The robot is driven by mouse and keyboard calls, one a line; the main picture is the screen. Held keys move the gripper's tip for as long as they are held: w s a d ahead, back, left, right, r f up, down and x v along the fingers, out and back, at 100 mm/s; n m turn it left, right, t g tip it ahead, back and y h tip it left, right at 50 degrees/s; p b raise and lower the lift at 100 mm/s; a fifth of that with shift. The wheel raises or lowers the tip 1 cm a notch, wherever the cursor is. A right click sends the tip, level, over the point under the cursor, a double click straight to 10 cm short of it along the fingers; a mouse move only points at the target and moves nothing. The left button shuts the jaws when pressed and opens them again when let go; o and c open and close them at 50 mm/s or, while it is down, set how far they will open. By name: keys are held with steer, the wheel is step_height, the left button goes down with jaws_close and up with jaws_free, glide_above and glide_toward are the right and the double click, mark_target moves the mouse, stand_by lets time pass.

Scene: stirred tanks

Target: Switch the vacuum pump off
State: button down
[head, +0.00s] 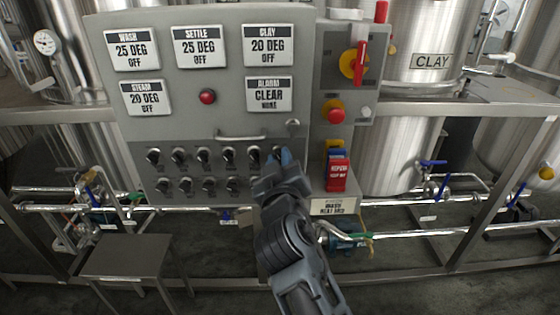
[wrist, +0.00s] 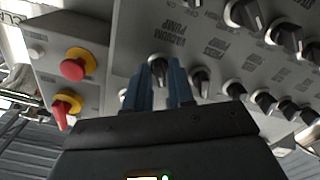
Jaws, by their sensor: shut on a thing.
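The vacuum pump knob (wrist: 158,66) is a dark selector knob with a pale pointer and a "VACUUM PUMP" label beside it in the wrist view. My gripper (wrist: 161,78) has its two blue fingers on either side of this knob and is shut on it. In the head view my gripper (head: 284,157) is at the right end of the upper row of knobs and mostly hides the knob there. The exact angle of the pointer is hard to tell.
Several similar knobs (head: 203,156) sit close by in two rows on the grey panel (head: 190,110). A handle (head: 241,138) is above them. A red emergency button (head: 334,109), a red-yellow switch (head: 354,64) and a red tag (head: 338,174) are to the right.

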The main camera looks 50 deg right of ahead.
stand_by(0.3)
steer(key=c, duration=1.2)
jaws_free()
steer(key=b+v, duration=0.2)
steer(key=v, duration=0.5)
steer(key=shift+s+a, duration=0.2)
steer(key=shift+a, duration=0.15)
